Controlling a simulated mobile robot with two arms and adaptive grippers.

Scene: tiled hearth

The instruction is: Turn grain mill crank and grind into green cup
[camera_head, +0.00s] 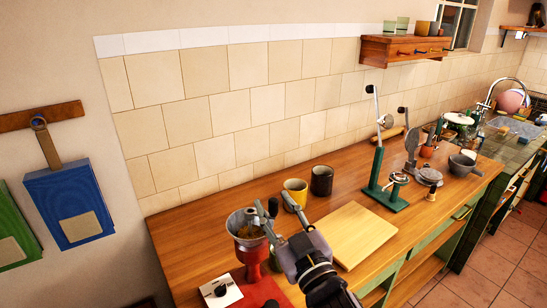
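The grain mill (252,258) has a red body and a grey metal hopper with brownish grain in it; it stands at the counter's near left. My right gripper (273,207) reaches in from the bottom, just right of the hopper. Its two fingers are spread apart. A small dark knob-like part shows between them, perhaps the crank handle; I cannot tell if the fingers touch it. The rest of the crank is hard to make out. My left gripper is out of view.
A yellow mug (296,188) and a dark mug (321,180) stand behind my gripper. A wooden board (354,236) lies to the right. A green lever press (383,190) stands beyond it. Greenish glasses (402,26) sit on the shelf.

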